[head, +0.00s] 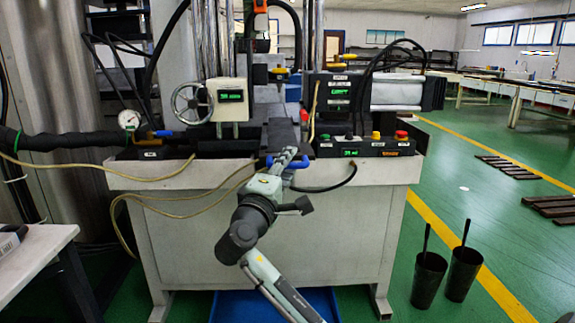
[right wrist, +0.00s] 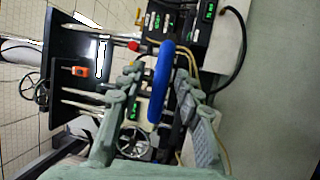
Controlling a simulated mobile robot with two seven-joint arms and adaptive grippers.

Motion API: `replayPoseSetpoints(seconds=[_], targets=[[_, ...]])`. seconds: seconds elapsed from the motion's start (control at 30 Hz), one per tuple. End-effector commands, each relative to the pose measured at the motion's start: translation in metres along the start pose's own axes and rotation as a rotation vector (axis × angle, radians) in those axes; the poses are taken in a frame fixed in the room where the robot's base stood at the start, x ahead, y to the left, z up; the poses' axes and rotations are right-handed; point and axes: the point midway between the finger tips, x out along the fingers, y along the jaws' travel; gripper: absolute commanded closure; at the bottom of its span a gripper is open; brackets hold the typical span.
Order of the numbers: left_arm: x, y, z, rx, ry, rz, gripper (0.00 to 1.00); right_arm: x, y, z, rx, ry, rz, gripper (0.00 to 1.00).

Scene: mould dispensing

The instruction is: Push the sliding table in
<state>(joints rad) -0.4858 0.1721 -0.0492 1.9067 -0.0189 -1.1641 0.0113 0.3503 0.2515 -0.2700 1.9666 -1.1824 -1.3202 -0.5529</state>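The sliding table (head: 280,136) is a dark grey slide in the middle of the white machine bench. A blue handle (head: 300,163) shows at its front edge, partly hidden by my right gripper (head: 286,158). In the right wrist view, the blue handle (right wrist: 160,84) stands between the spread fingers of my right gripper (right wrist: 157,90). The fingers are open on either side of it, and I see gaps on both sides. Whether a finger touches the handle lower down I cannot tell. My left gripper is in neither view.
A handwheel (head: 192,103) and gauge (head: 129,120) sit left of the slide. A control box with buttons (head: 365,147) sits right. Yellow hoses (head: 145,197) hang over the bench front. Two black bins (head: 428,279) stand on the floor at right, and a white table (head: 35,245) at left.

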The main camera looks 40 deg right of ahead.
Motion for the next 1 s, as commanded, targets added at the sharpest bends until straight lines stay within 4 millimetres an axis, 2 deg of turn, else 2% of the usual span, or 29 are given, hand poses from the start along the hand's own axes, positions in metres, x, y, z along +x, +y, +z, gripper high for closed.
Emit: replayPoseSetpoints(seconds=[0.17, 0.4, 0.43, 0.83, 1.0], targets=[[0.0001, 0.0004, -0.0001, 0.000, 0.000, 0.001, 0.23, -0.0001, -0.0002, 0.0000, 0.000, 0.000, 0.000, 0.68], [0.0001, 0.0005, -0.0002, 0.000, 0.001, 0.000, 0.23, -0.0004, -0.0003, 0.0000, 0.000, 0.000, 0.000, 0.98], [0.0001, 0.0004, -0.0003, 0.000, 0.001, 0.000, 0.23, -0.0004, -0.0004, 0.0000, 0.000, 0.000, 0.000, 1.00], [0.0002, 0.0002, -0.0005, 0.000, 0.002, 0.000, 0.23, -0.0002, -0.0008, -0.0001, 0.000, 0.000, -0.001, 1.00], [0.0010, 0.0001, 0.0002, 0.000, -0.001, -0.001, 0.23, 0.0069, -0.0025, -0.0029, -0.001, -0.001, -0.001, 1.00]])
